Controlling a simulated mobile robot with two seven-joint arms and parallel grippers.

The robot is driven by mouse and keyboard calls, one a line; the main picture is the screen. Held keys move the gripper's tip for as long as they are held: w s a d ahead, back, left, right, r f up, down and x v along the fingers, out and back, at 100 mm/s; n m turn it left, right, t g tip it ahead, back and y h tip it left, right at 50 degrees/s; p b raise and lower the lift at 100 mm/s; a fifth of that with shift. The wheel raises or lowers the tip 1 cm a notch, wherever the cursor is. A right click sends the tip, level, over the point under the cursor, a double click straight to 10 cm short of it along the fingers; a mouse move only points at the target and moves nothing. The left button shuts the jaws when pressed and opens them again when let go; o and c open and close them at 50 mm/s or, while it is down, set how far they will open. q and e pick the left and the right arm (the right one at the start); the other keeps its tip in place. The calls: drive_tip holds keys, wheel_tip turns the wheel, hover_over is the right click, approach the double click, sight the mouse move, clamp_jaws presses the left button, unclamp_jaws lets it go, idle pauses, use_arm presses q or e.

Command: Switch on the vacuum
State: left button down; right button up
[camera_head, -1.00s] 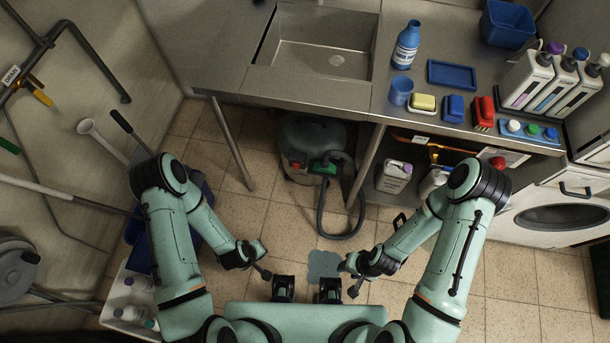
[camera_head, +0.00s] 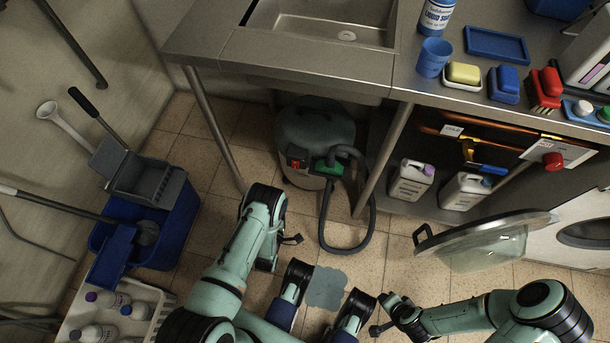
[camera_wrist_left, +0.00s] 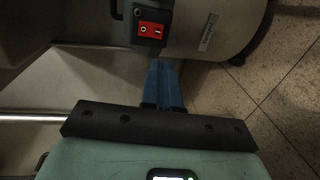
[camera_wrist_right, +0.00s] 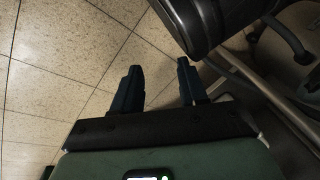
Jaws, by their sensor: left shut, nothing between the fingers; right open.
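The vacuum (camera_head: 318,125) is a grey canister on the floor under the sink counter. Its red switch (camera_head: 297,155) sits on the front beside a green part, with a dark hose looping down to the floor. In the left wrist view the red rocker switch (camera_wrist_left: 149,29) is on a dark box on the canister. My left gripper (camera_wrist_left: 165,66) is shut and empty, its blue fingertips just below the switch box in that view, with no clear contact. Its fingers are not clear in the head view. My right gripper (camera_wrist_right: 158,72) is open and empty above the floor tiles.
A counter leg (camera_head: 384,160) stands right of the vacuum, another (camera_head: 214,128) to its left. A glass machine door (camera_head: 485,245) hangs open at right. A blue mop bucket (camera_head: 170,225) stands at left. A puddle (camera_head: 326,288) lies on the floor in front.

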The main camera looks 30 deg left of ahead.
sight(295, 168)
idle(0.3)
use_arm(q)
drive_tip(key=b+x, duration=0.5)
drive_tip(key=x, duration=0.8)
drive_tip(key=shift+w+d+f, duration=0.1)
drive_tip(key=shift+w, duration=0.45)
use_arm(e)
drive_tip(key=s+d+f+g, duration=0.1)
drive_tip(key=s+f+g, duration=0.3)
drive_tip(key=s+f, duration=0.3)
drive_tip(key=s, duration=0.3)
drive_tip(key=shift+s+d+f+m, duration=0.15)
drive_tip(key=shift+s+d+m, duration=0.05)
drive_tip(key=shift+s+m, duration=0.2)
